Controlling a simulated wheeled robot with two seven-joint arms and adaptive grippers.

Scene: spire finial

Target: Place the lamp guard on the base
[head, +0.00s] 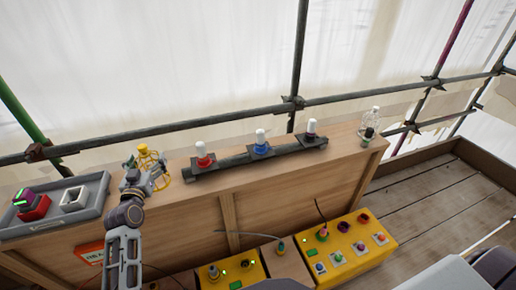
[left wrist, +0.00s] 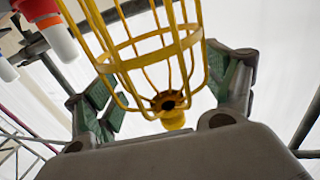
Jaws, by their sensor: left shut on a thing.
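The lamp guard is a yellow wire cage (head: 153,168) at the left end of the wooden ledge in the head view. My left gripper (head: 140,170) is shut on it. In the left wrist view the yellow cage (left wrist: 160,45) sits between the green-padded fingers (left wrist: 170,95), its narrow end with a yellow knob nearest the palm. At the ledge's right end stands a small fixture (head: 368,133) with a dark and green lower part, a white top and a pale wire outline around it. I cannot tell whether it is the base. My right gripper is not in view.
Red (head: 202,160), blue (head: 261,146) and dark (head: 311,131) white-topped lamps stand on a dark rail along the ledge. A grey tray (head: 95,190) is at the left. Scaffold pipes (head: 230,117) run behind. Yellow control boxes (head: 350,245) stand below the front.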

